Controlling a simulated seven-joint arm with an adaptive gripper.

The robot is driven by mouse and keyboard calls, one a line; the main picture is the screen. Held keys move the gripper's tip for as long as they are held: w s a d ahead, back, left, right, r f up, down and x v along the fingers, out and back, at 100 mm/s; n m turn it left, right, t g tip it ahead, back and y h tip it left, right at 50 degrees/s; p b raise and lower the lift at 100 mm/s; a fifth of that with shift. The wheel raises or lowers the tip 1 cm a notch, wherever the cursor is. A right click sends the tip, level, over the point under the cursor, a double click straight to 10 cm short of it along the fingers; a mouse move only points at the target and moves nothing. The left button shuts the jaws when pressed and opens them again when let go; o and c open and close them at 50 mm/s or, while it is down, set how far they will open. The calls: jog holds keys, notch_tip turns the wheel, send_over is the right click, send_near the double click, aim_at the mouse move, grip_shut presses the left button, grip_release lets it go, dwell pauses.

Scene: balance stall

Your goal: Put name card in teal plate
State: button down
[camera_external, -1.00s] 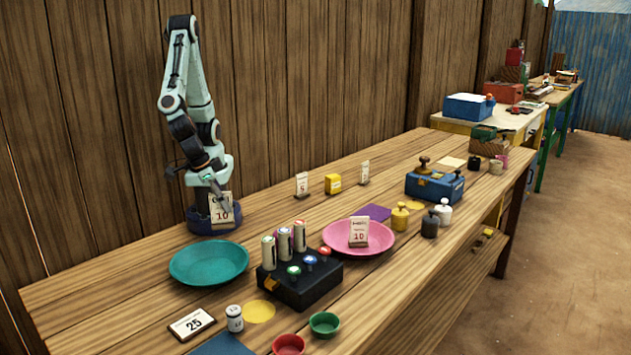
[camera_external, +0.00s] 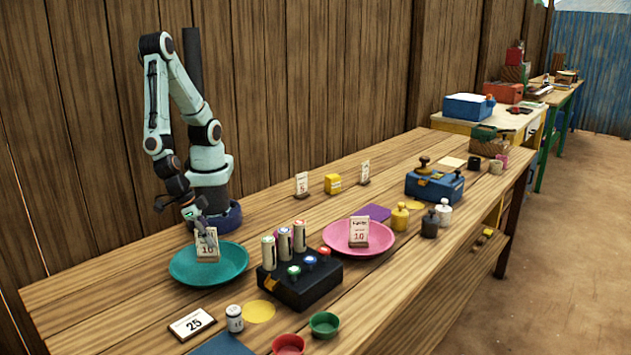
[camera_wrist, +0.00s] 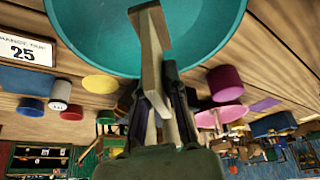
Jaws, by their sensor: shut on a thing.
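My gripper (camera_external: 205,236) is shut on a cream name card (camera_external: 207,251) marked 10. In the external view the card stands roughly upright at the teal plate (camera_external: 180,268), over its back part. In the wrist view the card (camera_wrist: 150,50) is seen edge-on between the fingers of my gripper (camera_wrist: 160,95), with the teal plate (camera_wrist: 90,30) behind it. I cannot tell whether the card touches the plate's surface. The plate looks otherwise empty.
A black block (camera_external: 300,284) with cylinders and coloured knobs stands right of the teal plate. A pink plate (camera_external: 340,245) holds another card (camera_external: 359,232) marked 10. A card marked 25 (camera_external: 192,324) lies in front, beside a small white jar (camera_external: 234,319).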

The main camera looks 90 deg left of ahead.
jog(key=shift+f, duration=1.15)
jog(key=c, duration=1.1)
grip_release()
jog(key=shift+c, duration=0.2)
notch_tip(320, 180, up, 7)
jog(key=shift+r, duration=0.1)
